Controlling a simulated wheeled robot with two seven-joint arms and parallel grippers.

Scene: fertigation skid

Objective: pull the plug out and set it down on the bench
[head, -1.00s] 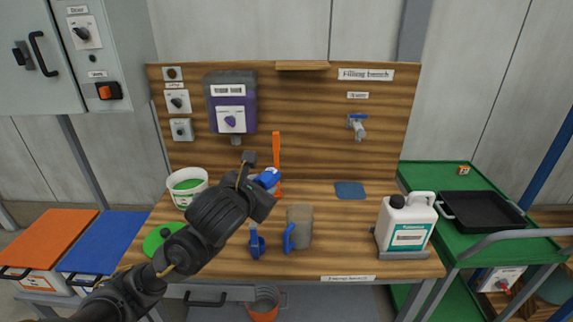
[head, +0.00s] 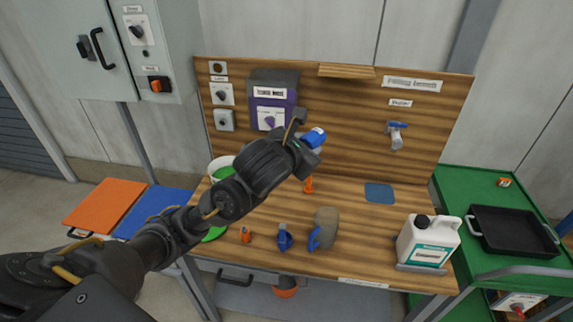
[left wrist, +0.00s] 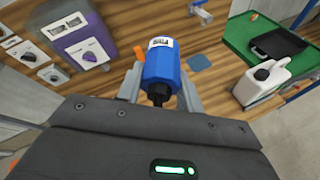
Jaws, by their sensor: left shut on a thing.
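My left gripper (head: 311,150) is shut on the blue plug (head: 315,137), which has a white band. In the left wrist view the plug (left wrist: 162,72) sits between the two fingers, with its black end toward the camera. It appears raised above the wooden bench (head: 355,235), in front of the backboard, with nothing seen touching it except the gripper. Its far end is hard to make out. A blue square pad (head: 380,193) lies flat on the bench to the right. My right gripper is not in view.
A grey-brown mug-like item with a blue handle (head: 326,225), a blue scoop-like item (head: 285,238) and a small orange item (head: 245,235) stand at the front. A white jug (head: 428,240) is at the right. Bench around the pad is clear.

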